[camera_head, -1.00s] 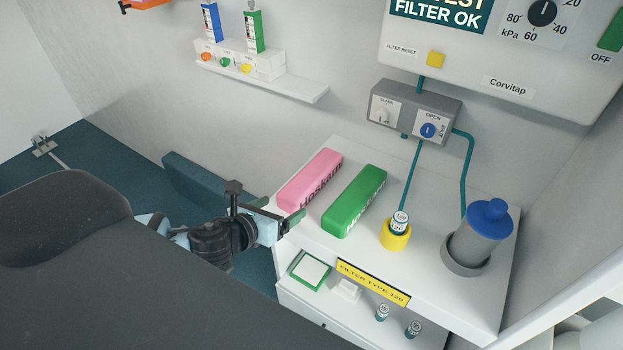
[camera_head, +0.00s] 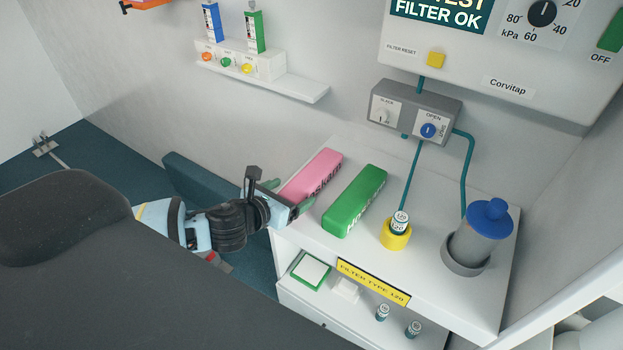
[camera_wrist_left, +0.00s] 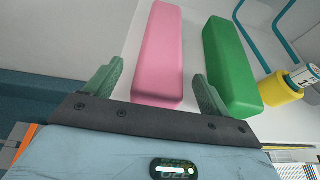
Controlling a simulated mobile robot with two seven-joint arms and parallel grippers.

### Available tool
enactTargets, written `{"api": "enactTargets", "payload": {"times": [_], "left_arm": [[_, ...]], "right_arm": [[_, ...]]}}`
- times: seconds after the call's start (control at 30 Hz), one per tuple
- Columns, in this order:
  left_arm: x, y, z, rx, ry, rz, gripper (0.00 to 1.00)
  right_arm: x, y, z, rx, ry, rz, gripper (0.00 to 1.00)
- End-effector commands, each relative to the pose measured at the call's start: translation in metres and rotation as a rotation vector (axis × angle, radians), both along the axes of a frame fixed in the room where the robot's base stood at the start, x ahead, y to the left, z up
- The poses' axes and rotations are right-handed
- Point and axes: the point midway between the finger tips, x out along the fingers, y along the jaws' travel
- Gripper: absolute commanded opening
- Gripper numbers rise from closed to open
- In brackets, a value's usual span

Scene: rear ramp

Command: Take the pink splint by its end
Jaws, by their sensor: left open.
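The pink splint (camera_head: 314,175) lies on the white cabinet top, left of the green splint (camera_head: 354,201). My left gripper (camera_head: 289,195) is open at the near end of the pink splint. In the left wrist view the gripper's green fingers (camera_wrist_left: 159,88) stand apart. The near end of the pink splint (camera_wrist_left: 158,60) lies between them, with a gap on the left side and a smaller one on the right. The right finger is close to the near end of the green splint (camera_wrist_left: 231,68). My right gripper is not in view.
A yellow holder (camera_head: 395,236) with a small vial stands right of the green splint. A blue-lidded canister (camera_head: 480,232) stands further right. A lower ledge holds a green-edged tray (camera_head: 310,271) and small vials. A wall shelf (camera_head: 262,80) is behind.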

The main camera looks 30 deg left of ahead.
Motion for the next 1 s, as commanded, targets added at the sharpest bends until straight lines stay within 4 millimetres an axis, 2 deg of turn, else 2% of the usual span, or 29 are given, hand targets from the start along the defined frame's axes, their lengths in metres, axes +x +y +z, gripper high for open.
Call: {"api": "enactTargets", "payload": {"times": [0.1, 0.23, 0.53, 0.9, 1.0], "left_arm": [[0.017, -0.003, -0.003, -0.002, -0.003, 0.002, 0.82], [0.028, -0.004, -0.009, -0.002, -0.001, 0.001, 0.82], [0.031, -0.004, -0.01, 0.0, -0.001, 0.0, 0.82], [0.031, -0.004, -0.01, 0.0, -0.001, 0.001, 0.33], [0.031, -0.004, -0.01, 0.0, -0.003, 0.001, 0.3]], "right_arm": [[0.001, 0.0, 0.002, -0.001, -0.004, 0.0, 0.25], [0.0, 0.0, 0.0, 0.0, -0.001, 0.0, 0.25], [0.0, 0.0, 0.0, 0.0, 0.0, 0.0, 0.25], [0.0, 0.0, 0.0, 0.0, -0.001, 0.0, 0.25], [0.0, 0.0, 0.0, 0.0, -0.001, 0.0, 0.25]]}}
